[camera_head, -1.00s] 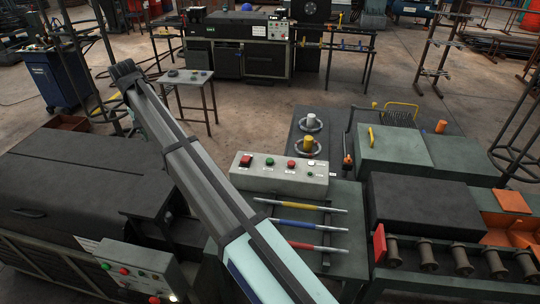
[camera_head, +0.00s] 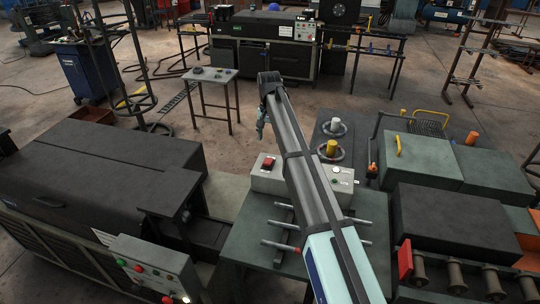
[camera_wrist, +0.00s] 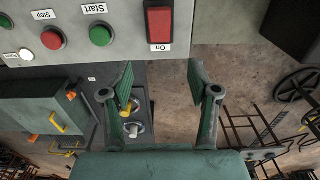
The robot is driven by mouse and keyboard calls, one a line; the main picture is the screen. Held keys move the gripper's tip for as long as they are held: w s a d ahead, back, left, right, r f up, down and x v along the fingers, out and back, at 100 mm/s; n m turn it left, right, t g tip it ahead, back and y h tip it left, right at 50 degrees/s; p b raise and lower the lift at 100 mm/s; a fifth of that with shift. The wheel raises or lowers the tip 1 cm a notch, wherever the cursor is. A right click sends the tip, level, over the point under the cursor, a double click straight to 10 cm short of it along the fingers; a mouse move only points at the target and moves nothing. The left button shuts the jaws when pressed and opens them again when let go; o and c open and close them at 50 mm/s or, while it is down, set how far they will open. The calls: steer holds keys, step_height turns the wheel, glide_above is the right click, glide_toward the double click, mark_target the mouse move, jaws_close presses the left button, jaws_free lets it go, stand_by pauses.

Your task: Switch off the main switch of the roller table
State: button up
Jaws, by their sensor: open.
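The grey control box (camera_head: 262,181) stands on the green table in the middle of the head view, partly hidden behind my arm. A red rocker switch (camera_head: 268,163) sits at its left end. In the wrist view the switch (camera_wrist: 159,24) is large and red, with an upside-down "On" label below it. Beside it are a green Start button (camera_wrist: 101,35) and a red Stop button (camera_wrist: 53,38). My gripper (camera_wrist: 160,68) is open and empty, its two fingers spread below the switch in the picture, with no contact visible. In the head view the gripper (camera_head: 261,124) is small, above and behind the box.
Handwheels (camera_head: 331,151) with white and yellow hubs stand behind the box. Coloured-grip rods, partly hidden, lie on the green table (camera_head: 252,231) in front. Another button panel (camera_head: 150,268) is at lower left. A small table (camera_head: 213,77) stands further back. Open floor lies behind the box.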

mark_target(269, 159)
step_height(269, 159, down, 11)
steer(key=p, duration=0.2)
steer(key=shift+r+p, duration=0.2)
steer(key=shift+p, duration=0.15)
jaws_close()
